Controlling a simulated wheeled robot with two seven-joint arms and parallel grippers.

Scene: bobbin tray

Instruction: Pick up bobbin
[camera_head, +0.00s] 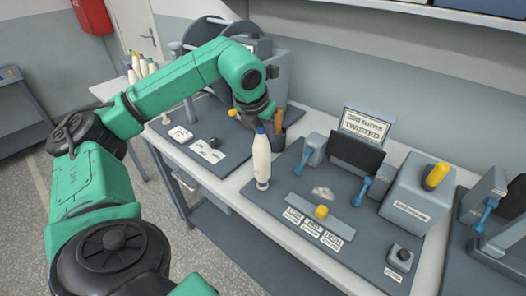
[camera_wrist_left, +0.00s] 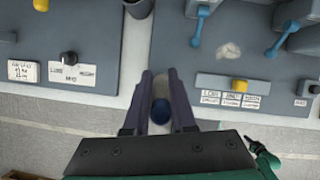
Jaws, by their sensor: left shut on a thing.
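The bobbin (camera_head: 262,160) is white with a blue tip and stands upright near the front of the workbench, beside the left edge of the grey test panel. My left gripper (camera_head: 264,121) reaches down from above and is shut on its upper part. In the left wrist view the bobbin's blue tip (camera_wrist_left: 161,111) sits between the two dark fingers of the gripper (camera_wrist_left: 160,74). The rest of the bobbin is largely hidden there. Whether its base touches the bench is hard to tell. My right gripper is not in view.
A grey panel (camera_head: 285,217) with blue levers, a yellow knob (camera_head: 321,212) and labels lies right of the bobbin. A "200 turns TWISTED" sign (camera_head: 367,124) stands behind. Several other bobbins (camera_head: 139,66) stand at the far left. A dark cup (camera_head: 277,140) is behind the bobbin.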

